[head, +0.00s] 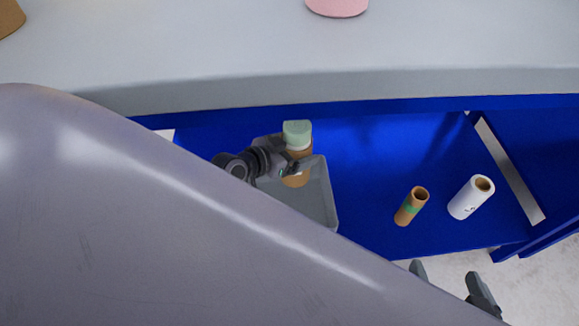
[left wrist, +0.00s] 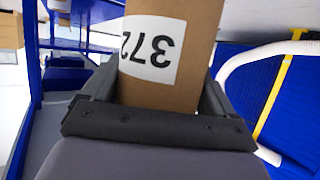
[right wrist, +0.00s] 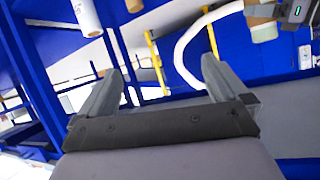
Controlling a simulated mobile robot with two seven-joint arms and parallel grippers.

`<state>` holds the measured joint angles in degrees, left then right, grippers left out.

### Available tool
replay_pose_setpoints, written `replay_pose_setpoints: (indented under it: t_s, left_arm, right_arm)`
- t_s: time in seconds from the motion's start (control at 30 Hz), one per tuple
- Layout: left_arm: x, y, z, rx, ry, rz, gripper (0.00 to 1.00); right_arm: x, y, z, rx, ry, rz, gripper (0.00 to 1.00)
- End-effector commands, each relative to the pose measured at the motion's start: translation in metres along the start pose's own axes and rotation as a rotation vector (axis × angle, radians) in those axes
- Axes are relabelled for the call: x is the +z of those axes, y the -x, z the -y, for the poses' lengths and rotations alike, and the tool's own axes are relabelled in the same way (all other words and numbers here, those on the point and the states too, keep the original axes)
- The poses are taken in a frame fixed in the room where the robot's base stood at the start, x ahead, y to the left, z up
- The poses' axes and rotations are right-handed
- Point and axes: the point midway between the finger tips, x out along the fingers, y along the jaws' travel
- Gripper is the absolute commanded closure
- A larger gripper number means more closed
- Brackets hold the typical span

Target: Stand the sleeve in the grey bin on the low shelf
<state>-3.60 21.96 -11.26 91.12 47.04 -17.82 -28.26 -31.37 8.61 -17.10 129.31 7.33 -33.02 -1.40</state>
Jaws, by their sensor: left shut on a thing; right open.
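A brown cardboard sleeve (left wrist: 190,85) with a white label reading 372 is in my left gripper (head: 298,166). The left wrist view shows it between the fingers. In the head view its green top (head: 297,130) stands above the gripper and a tan part (head: 295,181) shows below it, so it looks roughly upright. It overlaps the back of the grey bin (head: 331,195) on the blue low shelf (head: 365,150). I cannot tell whether its lower end touches the bin. My right gripper (head: 447,280) is open and empty at the shelf's front edge.
A brown tube (head: 411,207) with a green band and a white roll (head: 470,197) stand right of the bin. A grey worktop (head: 300,60) overhangs the shelf's back, with a pink piece (head: 337,7) on it. My pale body hides the lower left. Shelf between bin and tubes is clear.

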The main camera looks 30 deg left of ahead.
Motion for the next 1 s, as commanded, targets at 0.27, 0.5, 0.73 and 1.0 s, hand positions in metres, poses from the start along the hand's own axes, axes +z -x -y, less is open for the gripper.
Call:
replay_pose_setpoints:
  t_s: [0.27, 0.5, 0.73, 1.0]
  left_arm:
    - [0.067, -0.028, 0.001, -0.001, -0.001, -0.002, 0.62]
    - [0.099, -0.042, 0.001, -0.001, -0.001, -0.004, 0.62]
    - [0.109, -0.046, 0.001, 0.0, 0.0, -0.004, 0.62]
    - [0.14, -0.059, 0.001, 0.0, -0.002, -0.003, 0.62]
  right_arm:
    - [0.009, -0.027, 0.024, -0.142, -0.141, -0.057, 0.0]
    - [0.011, -0.021, 0.015, -0.108, -0.065, -0.126, 0.0]
    - [0.01, -0.017, 0.009, -0.08, -0.016, -0.158, 0.0]
    - [0.013, -0.007, -0.002, -0.022, 0.097, -0.235, 0.0]
